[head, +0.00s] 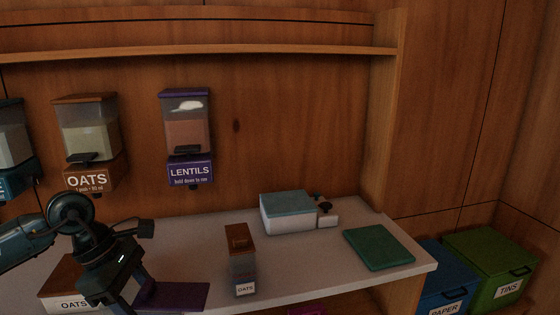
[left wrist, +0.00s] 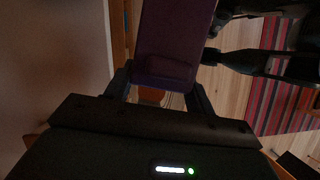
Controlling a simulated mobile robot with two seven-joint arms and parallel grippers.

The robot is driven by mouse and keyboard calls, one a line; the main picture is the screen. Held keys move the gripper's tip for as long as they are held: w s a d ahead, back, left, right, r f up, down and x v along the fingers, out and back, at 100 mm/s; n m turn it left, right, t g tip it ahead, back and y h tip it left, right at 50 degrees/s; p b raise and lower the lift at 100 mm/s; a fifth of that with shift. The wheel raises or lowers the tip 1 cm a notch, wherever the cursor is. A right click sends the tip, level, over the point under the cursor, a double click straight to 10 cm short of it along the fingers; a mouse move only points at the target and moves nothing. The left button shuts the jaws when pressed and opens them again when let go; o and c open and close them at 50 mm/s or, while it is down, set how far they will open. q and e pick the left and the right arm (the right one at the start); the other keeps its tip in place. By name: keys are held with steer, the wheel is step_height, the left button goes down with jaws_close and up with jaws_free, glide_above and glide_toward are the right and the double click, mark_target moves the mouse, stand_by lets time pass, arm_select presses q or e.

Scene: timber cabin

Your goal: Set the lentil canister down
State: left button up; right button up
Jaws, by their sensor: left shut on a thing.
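The lentil canister shows as a purple-topped thing (head: 178,296) at the bottom of the head view, by the front of the counter. Its purple surface also fills the upper middle of the left wrist view (left wrist: 172,35). Its label and lower part are out of sight, and I cannot tell whether its base touches anything. My left gripper (head: 132,288) is at its left end, shut on it; in the left wrist view the fingers (left wrist: 160,85) lie on either side of it.
The pale counter (head: 205,232) holds a small oats canister (head: 242,265), a white box with a teal lid (head: 288,212) and a green slab (head: 379,248). A larger oats box (head: 62,285) is at left. The lentils dispenser (head: 187,135) hangs on the wall. Bins stand at right.

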mark_target(147, 310)
arm_select(q)
steer(key=m, duration=0.1)
steer(key=m+g, duration=0.1)
steer(key=s+d+m, duration=0.1)
steer(key=m, duration=0.1)
steer(key=shift+d+f, duration=0.1)
steer(key=shift+f, duration=0.15)
steer(key=s+m+g, duration=0.1)
steer(key=m, duration=0.1)
steer(key=d+f+m+g+y+p, duration=0.1)
steer(key=m, duration=0.2)
steer(key=s+d+m+g+y, duration=0.1)
steer(key=m, duration=0.2)
steer(key=shift+s+f, duration=0.15)
steer(key=shift+s, duration=0.15)
steer(key=m+y, duration=0.1)
steer(key=m, duration=0.1)
steer(key=s+d+m, duration=0.1)
steer(key=m, duration=0.1)
steer(key=s+f+m+y+p, duration=0.1)
steer(key=m, duration=0.1)
steer(key=shift+s+d+g+y, duration=0.1)
steer(key=shift+d+g+y, duration=0.05)
steer(key=shift+g+y, duration=0.15)
arm_select(e)
steer(key=shift+s+d+r+h, duration=0.15)
steer(key=shift+d+h, duration=0.15)
steer(key=shift+d, duration=0.2)
steer(key=shift+r, duration=0.1)
